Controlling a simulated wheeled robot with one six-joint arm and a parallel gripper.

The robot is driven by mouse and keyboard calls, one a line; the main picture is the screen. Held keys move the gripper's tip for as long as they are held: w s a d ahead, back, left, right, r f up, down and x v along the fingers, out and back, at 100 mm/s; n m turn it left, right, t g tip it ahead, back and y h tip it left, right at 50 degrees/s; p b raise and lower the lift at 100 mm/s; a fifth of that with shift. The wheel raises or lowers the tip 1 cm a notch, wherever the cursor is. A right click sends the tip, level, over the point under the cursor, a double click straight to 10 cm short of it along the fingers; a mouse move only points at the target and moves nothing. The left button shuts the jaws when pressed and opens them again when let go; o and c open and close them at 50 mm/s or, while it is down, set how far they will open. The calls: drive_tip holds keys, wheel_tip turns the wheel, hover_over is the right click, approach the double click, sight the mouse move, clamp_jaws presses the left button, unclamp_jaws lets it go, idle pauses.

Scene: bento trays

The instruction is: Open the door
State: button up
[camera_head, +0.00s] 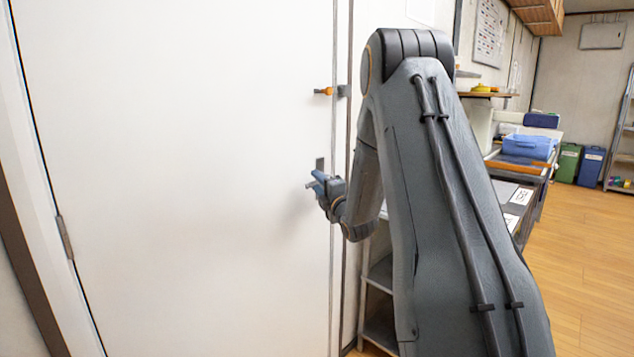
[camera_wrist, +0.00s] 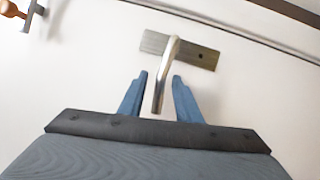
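A white door (camera_head: 180,150) fills the left of the head view, with a hinge (camera_head: 64,238) on its left side. In the wrist view a metal lever handle (camera_wrist: 163,80) sticks out from a rectangular plate (camera_wrist: 205,57) on the door. My gripper (camera_wrist: 158,78) has its two blue fingers apart, one on each side of the lever, with gaps visible between them and the lever. In the head view my gripper (camera_head: 318,180) is at the door's right side, next to the plate, and hides most of the lever.
An orange-knobbed latch (camera_head: 326,91) sits above the handle at the door's right edge. Right of my arm stand shelves, a bench with a blue bin (camera_head: 530,146), and green (camera_head: 568,162) and blue (camera_head: 591,166) bins. Wooden floor (camera_head: 590,270) is clear at the right.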

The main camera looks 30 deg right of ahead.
drive_tip(key=shift+w, duration=0.35)
clamp_jaws()
